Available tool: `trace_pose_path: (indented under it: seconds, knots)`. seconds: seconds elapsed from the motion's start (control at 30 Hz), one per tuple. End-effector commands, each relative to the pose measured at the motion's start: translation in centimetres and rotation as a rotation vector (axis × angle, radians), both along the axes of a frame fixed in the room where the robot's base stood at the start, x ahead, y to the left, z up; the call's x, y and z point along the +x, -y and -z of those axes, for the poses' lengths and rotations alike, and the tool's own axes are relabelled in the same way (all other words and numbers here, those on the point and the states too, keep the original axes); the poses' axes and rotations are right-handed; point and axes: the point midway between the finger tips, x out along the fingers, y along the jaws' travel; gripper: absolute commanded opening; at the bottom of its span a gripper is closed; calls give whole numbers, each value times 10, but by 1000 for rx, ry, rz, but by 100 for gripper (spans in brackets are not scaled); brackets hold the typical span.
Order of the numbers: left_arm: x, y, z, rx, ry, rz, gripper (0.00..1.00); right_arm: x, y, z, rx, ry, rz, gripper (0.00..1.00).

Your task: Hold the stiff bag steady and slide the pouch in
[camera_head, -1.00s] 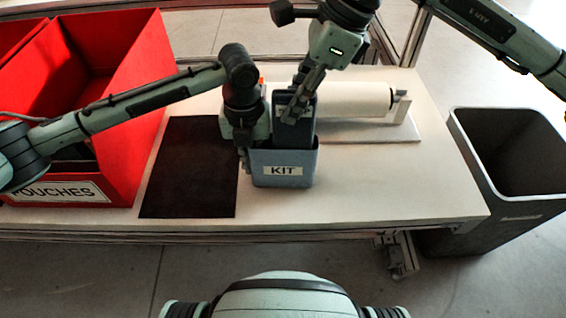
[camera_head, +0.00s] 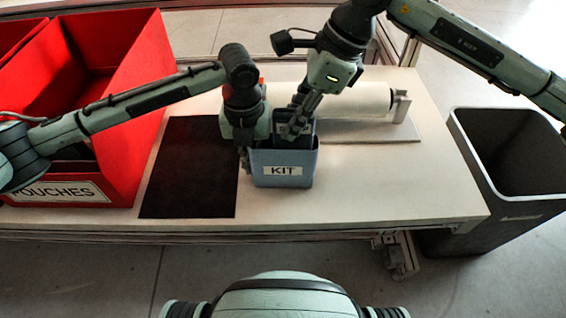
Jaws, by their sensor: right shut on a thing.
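The stiff bag (camera_head: 283,170) is a blue-grey open-topped box labelled KIT, upright on the table. My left gripper (camera_head: 245,163) points down at the bag's left edge. Its fingers are small and partly overlap, so I cannot tell whether they are open or shut on the wall. The dark blue-grey pouch (camera_head: 302,137) stands in the bag's mouth, its lower part hidden behind the front wall and its top sticking out. My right gripper (camera_head: 286,136) is shut on the pouch from above, its fingers just over the bag's rim.
A red bin (camera_head: 125,150) labelled POUCHES stands at the left. A dark mat (camera_head: 188,180) lies beside the bag. A white roll (camera_head: 355,99) on a holder is behind it. A grey waste bin (camera_head: 510,185) stands off the table's right end. The table's front right is clear.

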Motion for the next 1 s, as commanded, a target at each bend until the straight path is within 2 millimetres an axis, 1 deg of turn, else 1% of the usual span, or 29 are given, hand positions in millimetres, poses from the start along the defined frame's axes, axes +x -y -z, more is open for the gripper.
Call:
trace_pose_path:
  seconds: [0.7, 0.73, 0.9, 1.0]
  knots:
    - [0, 0, 0, 0, 0, 0, 0, 0, 0, 27, 1, 0, 0, 0]
    - [0, 0, 0, 0, 0, 0, 0, 0, 0, 27, 1, 1, -1, 27]
    - [0, 0, 0, 0, 0, 0, 0, 0, 0, 27, 0, 0, 0, 48]
    - [0, 0, 0, 0, 0, 0, 0, 0, 0, 27, 0, 0, 0, 49]
